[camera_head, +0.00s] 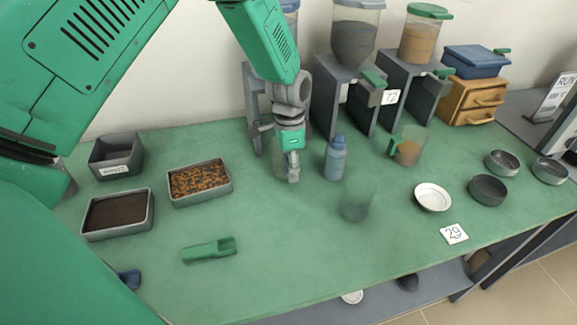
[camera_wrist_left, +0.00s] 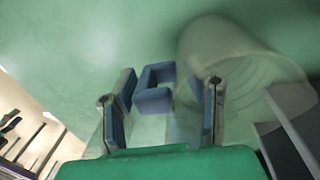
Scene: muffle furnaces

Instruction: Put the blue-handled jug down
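The blue-handled jug (camera_wrist_left: 235,60) is clear and shows in the left wrist view, just beyond my left gripper (camera_wrist_left: 170,84) and to its right. Its blue handle (camera_wrist_left: 143,99) shows between the two fingers, with a gap visible on the right finger's side. The fingers look spread and I see no clear grip on the handle. In the head view my left gripper (camera_head: 291,174) points down, low over the green table, left of a blue bottle (camera_head: 336,160). The jug is hard to make out there; only a faint clear shape shows around the fingers. My right gripper is not in view.
A clear cup (camera_head: 356,203) and a green-handled jug (camera_head: 409,150) stand to the right. Dispensers (camera_head: 347,78) line the back. Trays (camera_head: 118,232) and a green scoop (camera_head: 209,250) lie left; bowls (camera_head: 433,211) lie right. The front middle of the table (camera_head: 300,250) is clear.

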